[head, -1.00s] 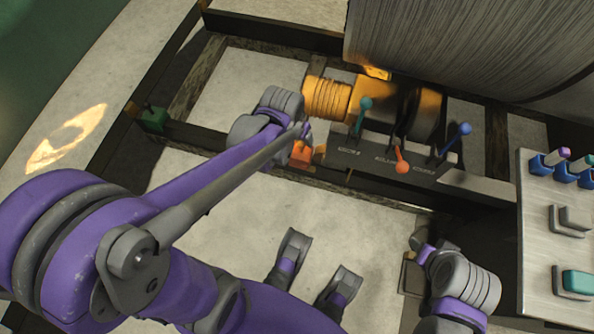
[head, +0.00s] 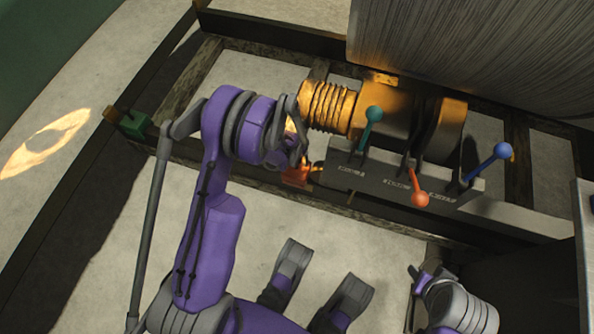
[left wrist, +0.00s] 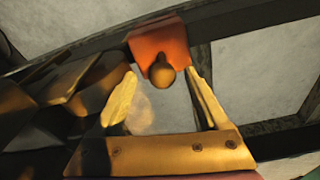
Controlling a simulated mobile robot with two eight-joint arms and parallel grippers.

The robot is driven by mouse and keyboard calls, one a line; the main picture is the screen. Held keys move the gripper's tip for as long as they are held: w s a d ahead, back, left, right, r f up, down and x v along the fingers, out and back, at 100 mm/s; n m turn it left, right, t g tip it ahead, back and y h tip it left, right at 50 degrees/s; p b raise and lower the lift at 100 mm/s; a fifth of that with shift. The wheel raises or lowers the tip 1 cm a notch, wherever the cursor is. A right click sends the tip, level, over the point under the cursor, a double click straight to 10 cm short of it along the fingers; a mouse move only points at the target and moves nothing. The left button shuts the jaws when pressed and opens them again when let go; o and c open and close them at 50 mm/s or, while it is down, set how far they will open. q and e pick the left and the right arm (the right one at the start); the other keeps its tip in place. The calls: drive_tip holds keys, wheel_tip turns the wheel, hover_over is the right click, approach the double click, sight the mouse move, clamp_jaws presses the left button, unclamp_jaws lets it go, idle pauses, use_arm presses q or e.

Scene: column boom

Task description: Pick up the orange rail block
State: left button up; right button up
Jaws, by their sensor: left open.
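The orange rail block (head: 296,175) sits on the dark frame rail, left of the lever panel. In the left wrist view the orange rail block (left wrist: 158,42) has a rounded knob (left wrist: 162,75) facing me. My left gripper (left wrist: 160,73) is open, its two yellow fingers on either side of the knob near their tips; I cannot tell whether they touch it. In the head view my left wrist covers most of the left gripper. Part of my right arm's end (head: 450,300) shows at lower right; its jaws are not clear.
A green block (head: 131,124) sits on the frame at left. A panel holds teal (head: 373,114), red-orange (head: 419,198) and blue (head: 502,150) ball-topped levers, close right of the orange block. A yellow motor (head: 385,105) and large drum (head: 470,45) stand behind.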

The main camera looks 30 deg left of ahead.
sight(297, 168)
use_arm(q)
drive_tip(key=f, duration=0.2)
drive_tip(key=f+b, duration=0.1)
drive_tip(key=w+f+b, duration=0.1)
drive_tip(key=f, duration=0.1)
drive_tip(key=shift+a+f, duration=0.15)
drive_tip(key=shift+f, duration=0.2)
clamp_jaws()
drive_tip(key=shift+r, duration=0.1)
idle(1.1)
